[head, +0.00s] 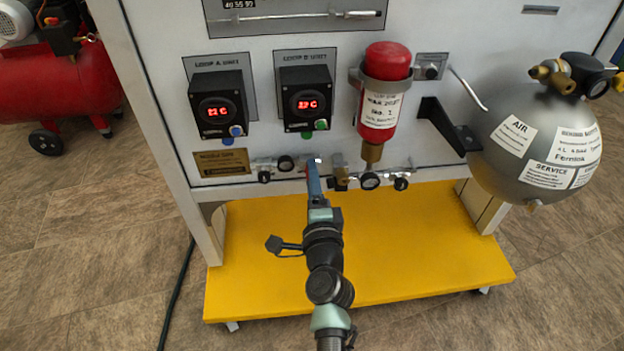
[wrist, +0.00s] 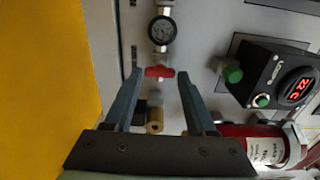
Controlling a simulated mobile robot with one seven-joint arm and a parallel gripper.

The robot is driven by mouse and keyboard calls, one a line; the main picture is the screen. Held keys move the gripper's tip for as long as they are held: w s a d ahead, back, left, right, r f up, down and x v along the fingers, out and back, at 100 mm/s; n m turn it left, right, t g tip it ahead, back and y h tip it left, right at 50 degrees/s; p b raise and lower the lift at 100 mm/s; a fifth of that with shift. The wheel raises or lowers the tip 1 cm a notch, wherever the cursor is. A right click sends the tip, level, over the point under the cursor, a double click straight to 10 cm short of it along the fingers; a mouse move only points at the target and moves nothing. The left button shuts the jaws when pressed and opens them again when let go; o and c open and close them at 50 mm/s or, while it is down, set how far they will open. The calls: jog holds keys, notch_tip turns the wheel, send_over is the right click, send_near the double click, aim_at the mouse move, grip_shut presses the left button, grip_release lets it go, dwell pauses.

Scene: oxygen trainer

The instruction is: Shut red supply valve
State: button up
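The red supply valve handle (wrist: 159,71) shows in the wrist view as a small red bar on the silver pipe line. It lies across the line, which runs up the picture there. My gripper (wrist: 161,76) is open, with one blue-grey finger on each side of the handle. Gaps show between the fingers and the handle, and nothing is held. I cannot tell exactly how deep the fingertips reach. In the head view my gripper (head: 313,168) is at the pipe row low on the panel, and it hides most of the handle.
A round gauge (wrist: 162,30) and a brass fitting (wrist: 155,120) sit on the line either side of the valve. A black display box (head: 305,98) and a red cylinder (head: 380,105) are above. A grey tank (head: 535,165) stands right. The yellow base (head: 420,240) lies below.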

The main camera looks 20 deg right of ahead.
jog(key=shift+o, duration=1.2)
jog(key=p+v, duration=0.3)
jog(key=v, duration=1)
